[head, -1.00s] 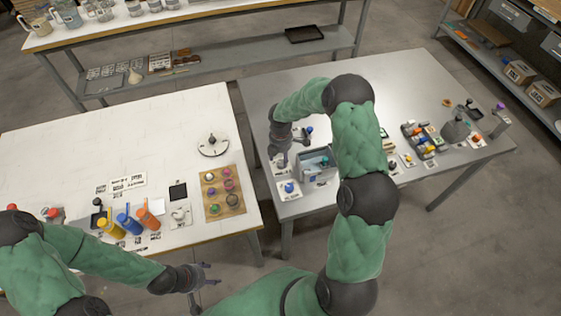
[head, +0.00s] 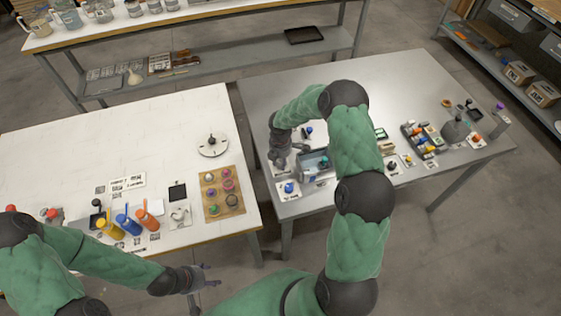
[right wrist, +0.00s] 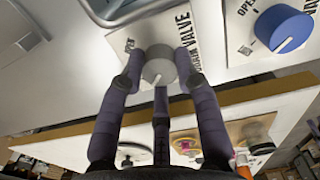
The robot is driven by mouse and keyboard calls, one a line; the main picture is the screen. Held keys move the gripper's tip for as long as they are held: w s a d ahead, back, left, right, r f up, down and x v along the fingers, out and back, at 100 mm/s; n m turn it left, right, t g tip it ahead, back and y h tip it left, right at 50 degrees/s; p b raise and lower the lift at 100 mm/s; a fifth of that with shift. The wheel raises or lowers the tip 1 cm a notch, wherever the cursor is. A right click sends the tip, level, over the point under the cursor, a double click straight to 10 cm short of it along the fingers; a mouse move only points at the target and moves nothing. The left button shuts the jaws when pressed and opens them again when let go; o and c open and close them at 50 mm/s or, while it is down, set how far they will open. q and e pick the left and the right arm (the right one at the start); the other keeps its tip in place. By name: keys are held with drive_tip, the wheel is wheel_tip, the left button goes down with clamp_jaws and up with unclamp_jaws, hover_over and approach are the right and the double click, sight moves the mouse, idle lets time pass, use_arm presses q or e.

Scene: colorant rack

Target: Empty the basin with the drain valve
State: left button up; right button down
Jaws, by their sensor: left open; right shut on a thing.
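The grey basin (head: 313,160) stands at the front left of the grey table, partly hidden behind my right arm in the head view. The grey drain valve knob (right wrist: 158,68) sits on a white plate (right wrist: 183,20) lettered with "VALVE". My right gripper (right wrist: 158,82) is shut on this knob, its fingers on both sides of it. In the head view my right gripper (head: 280,161) is at the basin's left side, and the knob is hidden. My left gripper (head: 200,279) is open and empty, in front of the white table.
A blue knob (right wrist: 283,29) on its own plate is close to the right of the drain knob; it also shows in the head view (head: 289,188). A board with colored knobs (head: 221,208) lies on the white table. Several bottles (head: 128,224) stand left of it.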

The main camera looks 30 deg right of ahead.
drive_tip(key=shift+m, duration=0.4)
drive_tip(key=m+b, duration=0.2)
drive_tip(key=m, duration=0.1)
drive_tip(key=shift+m, duration=0.3)
drive_tip(key=m+b, duration=0.2)
drive_tip(key=m, duration=0.2)
drive_tip(key=shift+w+m, duration=0.1)
drive_tip(key=shift+m, duration=0.2)
drive_tip(key=m+b, duration=0.1)
drive_tip(key=m, duration=0.3)
drive_tip(key=shift+b, duration=0.3)
drive_tip(key=shift+m+b, duration=0.6)
drive_tip(key=shift+m, duration=1.6)
drive_tip(key=c, duration=0.9)
unclamp_jaws()
